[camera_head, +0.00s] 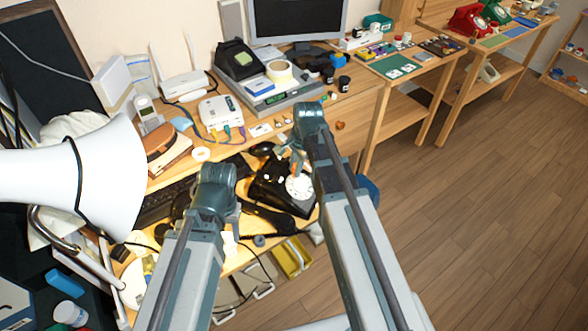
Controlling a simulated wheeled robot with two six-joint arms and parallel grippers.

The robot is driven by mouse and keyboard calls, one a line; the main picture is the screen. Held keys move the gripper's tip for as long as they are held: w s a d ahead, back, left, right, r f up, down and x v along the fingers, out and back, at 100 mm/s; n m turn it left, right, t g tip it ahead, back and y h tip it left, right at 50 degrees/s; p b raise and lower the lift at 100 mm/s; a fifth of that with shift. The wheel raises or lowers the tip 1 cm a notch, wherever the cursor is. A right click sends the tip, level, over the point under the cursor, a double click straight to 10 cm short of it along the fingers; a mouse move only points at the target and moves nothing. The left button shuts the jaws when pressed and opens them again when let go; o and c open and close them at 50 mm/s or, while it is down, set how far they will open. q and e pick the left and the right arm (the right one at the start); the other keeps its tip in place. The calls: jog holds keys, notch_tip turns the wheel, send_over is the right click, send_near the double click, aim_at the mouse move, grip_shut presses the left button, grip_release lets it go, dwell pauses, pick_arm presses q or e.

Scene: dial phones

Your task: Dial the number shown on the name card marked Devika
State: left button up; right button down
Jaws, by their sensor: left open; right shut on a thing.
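A black rotary phone (268,184) with a white dial (299,187) sits on the desk, between my two arms. Its black handset (276,218) lies off the cradle, in front of the phone. My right gripper (298,168) points down just above the dial, at its upper edge. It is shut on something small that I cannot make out. My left gripper (233,234) is open, left of the handset; its fingertips are partly hidden by its own arm. A small white card (260,130) lies behind the phone. No writing is legible, so I cannot tell which card says Devika.
A large white lamp shade (80,178) fills the left. A black keyboard (165,204) lies left of the phone. Tables with other phones (468,20) are far right; floor there is clear.

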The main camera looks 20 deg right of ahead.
dwell(0.3)
jog(key=shift+w+d+f, duration=0.15)
jog(key=shift+w+d, duration=0.1)
jog(key=shift+d, duration=0.5)
jog(key=shift+d+f+b, duration=0.2)
jog(key=shift+d+b, duration=0.15)
jog(key=shift+d, duration=0.05)
jog(key=shift+s+d+f, duration=0.15)
jog(key=shift+d+f, duration=0.1)
jog(key=shift+d, duration=0.3)
dwell(0.3)
